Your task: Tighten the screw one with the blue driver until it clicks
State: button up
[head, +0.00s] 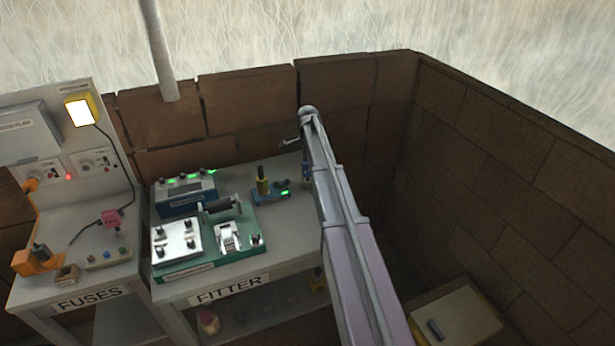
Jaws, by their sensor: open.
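My arm reaches from the bottom over the right part of the FITTER bench (291,236). At its far end a small grey part of my gripper (290,142) sticks out to the left, above the back of the bench. It is small and partly hidden by the arm; nothing shows held in it. A small blue piece (306,172) shows at the arm's left edge; I cannot tell if it is the blue driver. On the bench a green board (188,272) carries a silver plate (176,242) with several dark screw-like knobs. I cannot tell which is screw one.
A blue box (186,198) with green lights stands behind the board. The FUSES bench (75,277) is at left. Brick walls (490,160) close the back and right.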

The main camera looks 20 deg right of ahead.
jog(key=shift+f+b, duration=0.5)
jog(key=shift+f, duration=0.2)
grip_shut()
jog(key=shift+r, duration=0.15)
jog(key=shift+r+p, duration=3.4)
jog(key=shift+p, duration=0.15)
jog(key=shift+s+f, duration=0.1)
jog(key=shift+s, duration=0.05)
